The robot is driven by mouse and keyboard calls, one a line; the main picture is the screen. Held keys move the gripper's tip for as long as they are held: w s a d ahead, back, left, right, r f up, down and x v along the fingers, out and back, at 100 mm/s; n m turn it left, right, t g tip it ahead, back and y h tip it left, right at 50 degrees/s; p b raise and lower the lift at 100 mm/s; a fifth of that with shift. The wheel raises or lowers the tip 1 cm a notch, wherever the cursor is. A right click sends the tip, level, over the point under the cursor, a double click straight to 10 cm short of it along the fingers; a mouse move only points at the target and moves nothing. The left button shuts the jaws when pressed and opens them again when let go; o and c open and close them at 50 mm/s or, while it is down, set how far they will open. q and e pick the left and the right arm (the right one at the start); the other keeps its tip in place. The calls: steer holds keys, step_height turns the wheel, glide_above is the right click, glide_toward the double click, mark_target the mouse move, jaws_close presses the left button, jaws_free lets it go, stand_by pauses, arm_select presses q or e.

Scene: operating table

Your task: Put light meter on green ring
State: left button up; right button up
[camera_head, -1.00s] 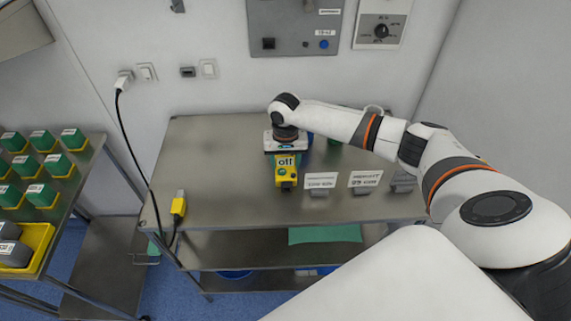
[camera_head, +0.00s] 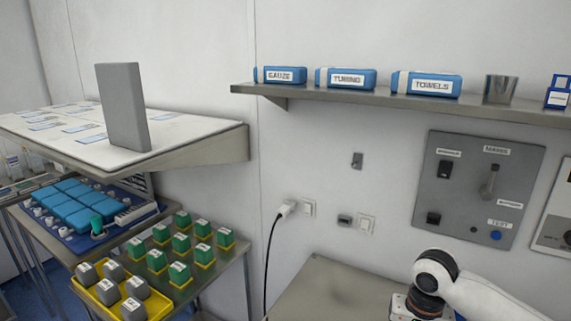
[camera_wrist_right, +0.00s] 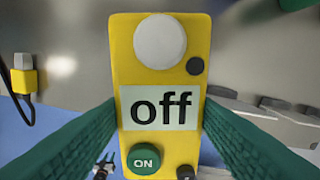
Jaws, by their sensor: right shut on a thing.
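The light meter (camera_wrist_right: 160,75) is a yellow box with a white dome, a display reading "off" and a green ON button. It fills the middle of the right wrist view. My right gripper (camera_wrist_right: 160,118) has its green fingers closed on both sides of the meter. In the head view only my right wrist and arm show at the bottom right, and the meter is below the picture edge. I cannot make out a green ring in either view. A small green thing (camera_wrist_right: 293,4) is cut off at the wrist view's top right. My left gripper is not in view.
A steel table (camera_head: 325,290) lies below the wall sockets. Green blocks (camera_head: 181,243) and a yellow tray (camera_head: 100,304) of grey blocks stand at the left. A wall shelf (camera_head: 350,97) holds blue packs. A grey panel (camera_head: 122,107) stands on a white-topped counter (camera_head: 190,138).

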steer(key=s+a+r+n, duration=0.2)
steer(key=s+a+n, duration=0.2)
steer(key=s+a, duration=0.3)
steer(key=s, duration=0.3)
steer(key=shift+s+a+r, duration=0.25)
steer(key=shift+s+r, duration=0.15)
steer(key=shift+w, duration=0.1)
